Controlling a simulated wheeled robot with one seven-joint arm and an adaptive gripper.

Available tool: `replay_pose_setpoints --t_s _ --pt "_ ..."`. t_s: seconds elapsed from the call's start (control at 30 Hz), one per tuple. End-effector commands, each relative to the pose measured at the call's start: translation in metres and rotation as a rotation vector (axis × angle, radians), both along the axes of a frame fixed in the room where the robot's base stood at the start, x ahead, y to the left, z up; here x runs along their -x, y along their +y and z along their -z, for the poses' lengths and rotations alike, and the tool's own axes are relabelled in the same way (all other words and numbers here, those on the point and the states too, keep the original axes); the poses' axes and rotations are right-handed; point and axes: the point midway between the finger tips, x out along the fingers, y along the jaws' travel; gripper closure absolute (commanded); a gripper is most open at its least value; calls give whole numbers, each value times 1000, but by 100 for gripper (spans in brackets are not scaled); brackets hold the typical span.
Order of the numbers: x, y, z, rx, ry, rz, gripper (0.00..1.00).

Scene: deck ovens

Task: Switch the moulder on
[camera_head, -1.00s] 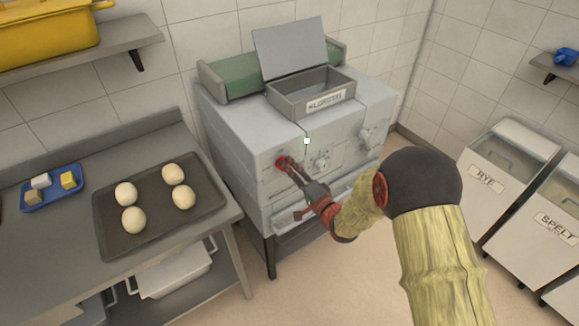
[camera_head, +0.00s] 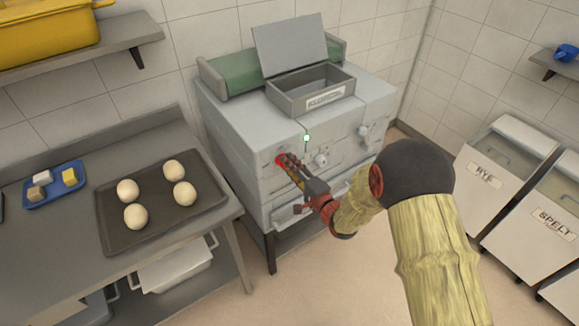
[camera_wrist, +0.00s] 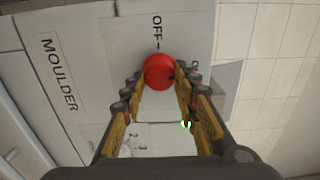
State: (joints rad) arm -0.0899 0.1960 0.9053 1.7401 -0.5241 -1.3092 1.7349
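The moulder (camera_head: 240,140) is a pale grey machine against the wall, with a green belt and an open hopper on top. Its red knob (camera_wrist: 158,71) shows at the left of the front panel in the head view (camera_head: 280,160). In the wrist view an "OFF" label (camera_wrist: 157,33) with a dash lies above the knob. A second label to the right is mostly hidden by a finger. A small dark mark shows on the knob's right side, too small to read. My gripper (camera_wrist: 160,76) is open, its fingertips on either side of the knob; contact is unclear.
Other pale knobs (camera_head: 320,160) sit right of the red one. A dark tray (camera_head: 150,240) with several dough balls lies on the left counter. Flour bins (camera_head: 492,170) stand on the right. A small green-white square (camera_head: 306,138) shows at the moulder's front.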

Motion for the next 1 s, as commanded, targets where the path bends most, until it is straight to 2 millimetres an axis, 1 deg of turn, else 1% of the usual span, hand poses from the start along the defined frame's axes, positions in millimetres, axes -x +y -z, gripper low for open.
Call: replay_pose_setpoints --t_s 0.07,0.3,0.67,0.77,0.87,1.0 --pt "0 -1 1 0 1 3 66" --pt "0 -1 0 1 1 1 52" --pt "3 -2 0 1 1 1 52" --pt "10 -8 0 1 -1 1 52" --pt "24 -18 0 1 1 4 52" --pt "48 -35 1 0 2 5 52"
